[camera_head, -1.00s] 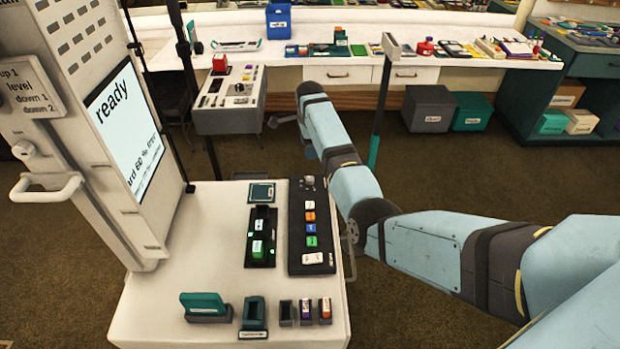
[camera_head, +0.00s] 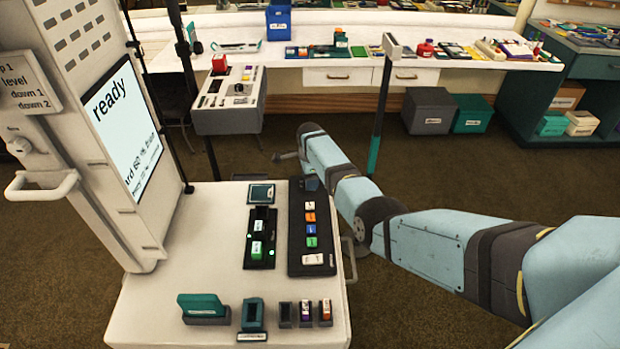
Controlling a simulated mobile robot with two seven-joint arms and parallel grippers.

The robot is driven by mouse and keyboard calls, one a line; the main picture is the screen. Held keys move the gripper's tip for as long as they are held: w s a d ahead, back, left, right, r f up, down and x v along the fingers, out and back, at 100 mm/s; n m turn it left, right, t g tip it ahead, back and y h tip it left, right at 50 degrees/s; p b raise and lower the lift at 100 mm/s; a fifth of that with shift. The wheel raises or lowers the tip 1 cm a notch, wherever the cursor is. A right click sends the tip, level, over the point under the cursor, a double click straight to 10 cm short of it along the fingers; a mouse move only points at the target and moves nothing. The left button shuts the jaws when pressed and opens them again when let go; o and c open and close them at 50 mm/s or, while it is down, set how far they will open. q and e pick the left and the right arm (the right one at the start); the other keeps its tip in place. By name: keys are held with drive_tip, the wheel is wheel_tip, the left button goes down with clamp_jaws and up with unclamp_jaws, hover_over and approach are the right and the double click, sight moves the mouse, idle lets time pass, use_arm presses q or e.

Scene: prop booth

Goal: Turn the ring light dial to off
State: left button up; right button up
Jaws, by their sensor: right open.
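No label in view names the ring light dial. A pale control box (camera_head: 228,122) on a stand carries a small dark knob (camera_head: 239,89). On the white cart top, a black panel (camera_head: 296,240) has a column of coloured labelled buttons; a small grey knob at its far end is now covered by my right gripper. My right gripper (camera_head: 297,169) is open and looks empty. Its fingers hang over the cart's far right corner, one near the panel's far end; I cannot tell whether it touches. My left gripper is out of view.
A tall white cabinet with a "ready" screen (camera_head: 126,130) stands at the left. A black tray (camera_head: 260,238) with green-and-white pieces lies beside the panel. Small holders (camera_head: 304,314) line the cart's front. A thin post (camera_head: 379,110) rises behind my arm.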

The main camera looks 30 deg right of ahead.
drive_tip(key=shift+c, duration=0.2)
drive_tip(key=c, duration=0.9)
